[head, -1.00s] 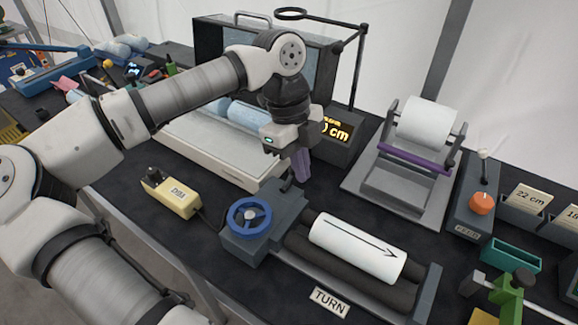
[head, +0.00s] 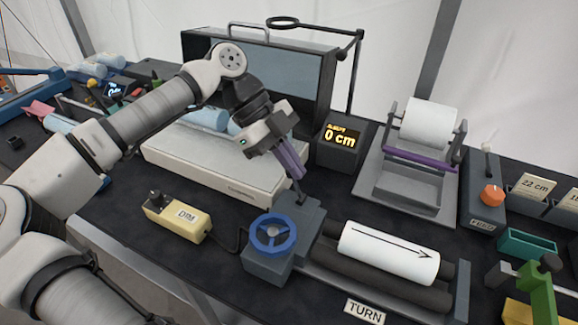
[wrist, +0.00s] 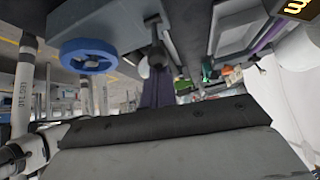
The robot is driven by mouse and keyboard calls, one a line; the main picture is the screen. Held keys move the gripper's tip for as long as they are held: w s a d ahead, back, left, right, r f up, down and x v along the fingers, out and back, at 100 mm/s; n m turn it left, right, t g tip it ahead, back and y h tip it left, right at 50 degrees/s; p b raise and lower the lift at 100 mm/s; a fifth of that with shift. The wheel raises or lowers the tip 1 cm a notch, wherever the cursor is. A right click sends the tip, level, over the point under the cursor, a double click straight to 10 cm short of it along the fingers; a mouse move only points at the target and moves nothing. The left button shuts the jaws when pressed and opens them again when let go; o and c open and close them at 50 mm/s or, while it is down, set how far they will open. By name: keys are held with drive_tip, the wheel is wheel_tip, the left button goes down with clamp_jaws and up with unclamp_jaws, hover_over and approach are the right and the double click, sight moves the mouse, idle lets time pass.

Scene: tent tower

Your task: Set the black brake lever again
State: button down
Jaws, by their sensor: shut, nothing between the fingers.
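The black brake lever (head: 298,192) stands up from the grey housing behind the blue handwheel (head: 272,234). It also shows in the wrist view as a dark rod with a knob (wrist: 156,48). My gripper (head: 299,174), with purple fingers, is shut and empty. It is tilted, its tips pointing down and right, right at the top of the lever. I cannot tell whether they touch. In the wrist view the purple fingers (wrist: 157,90) line up with the lever and partly overlap it. The handwheel (wrist: 88,56) is to their left there.
A white roll with an arrow (head: 390,252) lies on dark rollers right of the housing, above a TURN label (head: 364,312). A yellow DIM box (head: 178,217) is to the left. Behind stand a long pale-fronted machine (head: 215,170), a 0 cm display (head: 342,137) and a paper-roll stand (head: 412,175).

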drive_tip(key=shift+d+r, duration=0.1)
drive_tip(key=shift+d, duration=0.2)
drive_tip(key=shift+r+p, duration=0.6)
drive_tip(key=shift+r, duration=0.15)
